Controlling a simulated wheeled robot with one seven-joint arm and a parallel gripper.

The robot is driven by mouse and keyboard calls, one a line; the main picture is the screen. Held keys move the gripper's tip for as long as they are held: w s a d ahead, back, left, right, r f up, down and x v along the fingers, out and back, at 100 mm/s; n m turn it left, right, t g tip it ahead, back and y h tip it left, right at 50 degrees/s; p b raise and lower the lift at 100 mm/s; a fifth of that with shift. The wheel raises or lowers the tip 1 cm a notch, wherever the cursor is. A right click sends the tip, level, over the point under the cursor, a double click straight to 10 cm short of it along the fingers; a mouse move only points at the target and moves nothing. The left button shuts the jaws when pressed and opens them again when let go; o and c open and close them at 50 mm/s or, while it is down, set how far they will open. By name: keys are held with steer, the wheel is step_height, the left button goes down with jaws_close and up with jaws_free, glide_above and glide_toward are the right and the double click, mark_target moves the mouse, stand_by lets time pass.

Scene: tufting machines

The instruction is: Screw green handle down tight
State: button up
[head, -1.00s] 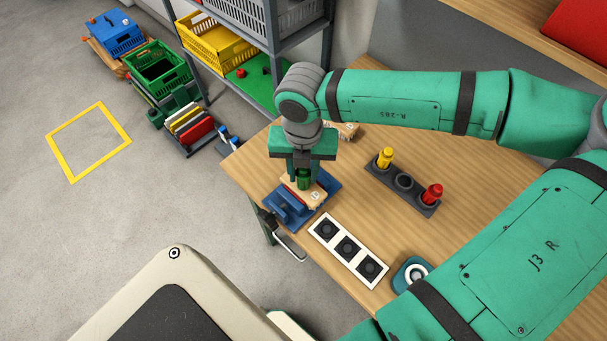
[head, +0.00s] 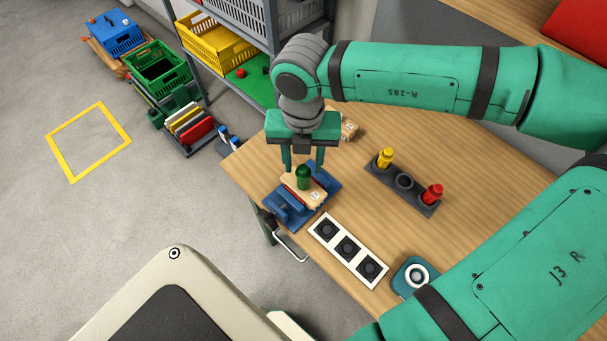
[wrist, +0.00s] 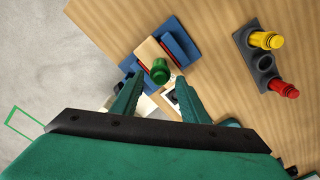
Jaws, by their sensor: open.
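The green handle (head: 303,177) stands upright on a pale wooden block (head: 316,196), which sits in a blue fixture (head: 283,213) at the table's left edge. The handle also shows in the wrist view (wrist: 160,71), just beyond and between the fingertips. My gripper (head: 303,171) is open and empty, its fingers above and behind the handle in the head view. The fingers look apart from the handle. The thread under the handle is hidden.
A dark holder (head: 377,176) carries a yellow handle (head: 385,158) and a red handle (head: 432,194), with an empty socket between. A white tray (head: 325,231) with dark squares and a teal round-topped device (head: 412,276) lie nearer. A small wooden piece (head: 349,129) lies behind my gripper.

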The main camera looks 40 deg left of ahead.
steer(key=shift+r, duration=2.6)
